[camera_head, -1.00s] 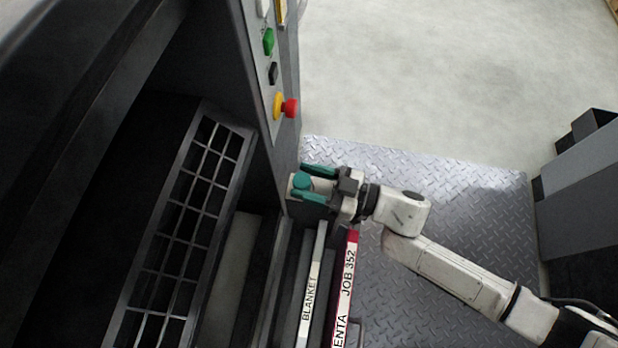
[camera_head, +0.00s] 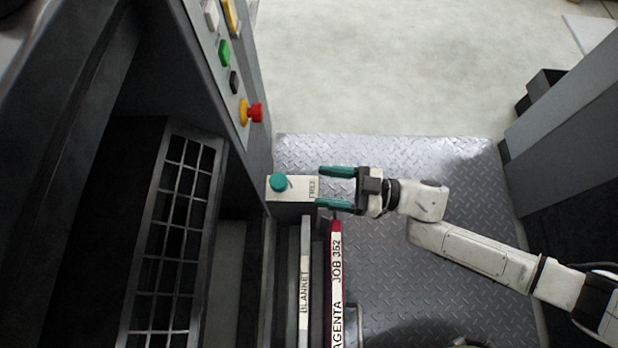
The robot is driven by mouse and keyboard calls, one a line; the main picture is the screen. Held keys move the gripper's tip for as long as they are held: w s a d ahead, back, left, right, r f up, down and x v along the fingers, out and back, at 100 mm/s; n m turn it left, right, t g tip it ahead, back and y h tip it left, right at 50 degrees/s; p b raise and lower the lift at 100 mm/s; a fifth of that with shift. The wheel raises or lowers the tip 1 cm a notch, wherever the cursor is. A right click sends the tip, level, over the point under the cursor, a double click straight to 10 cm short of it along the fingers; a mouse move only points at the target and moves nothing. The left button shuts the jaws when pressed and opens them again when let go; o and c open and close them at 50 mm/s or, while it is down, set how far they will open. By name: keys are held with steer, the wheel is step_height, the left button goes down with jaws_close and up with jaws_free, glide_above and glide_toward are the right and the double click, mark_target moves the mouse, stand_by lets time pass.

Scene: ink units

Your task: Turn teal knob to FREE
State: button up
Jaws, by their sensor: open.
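The teal knob (camera_head: 279,182) sits on a small pale box at the machine's side, in the head view. A label (camera_head: 313,188) that seems to read "FREE" is on the box's right part, partly cut off by my gripper. My gripper (camera_head: 326,188) is open, its two teal fingers spread one above the other in the picture. The fingertips are to the right of the knob, apart from it, near the label. The jaws hold nothing. The knob's exact pointing direction is too small to tell.
A red and yellow stop button (camera_head: 250,112) and a green button (camera_head: 224,52) are on the panel above. A white bar marked BLANKET (camera_head: 304,290) and a magenta one marked JOB 352 (camera_head: 337,285) stand below. Tread-plate floor (camera_head: 440,180) is open to the right.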

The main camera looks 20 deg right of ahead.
steer(key=shift+s+d, duration=0.3)
steer(key=shift+d, duration=0.25)
steer(key=shift+c, duration=0.2)
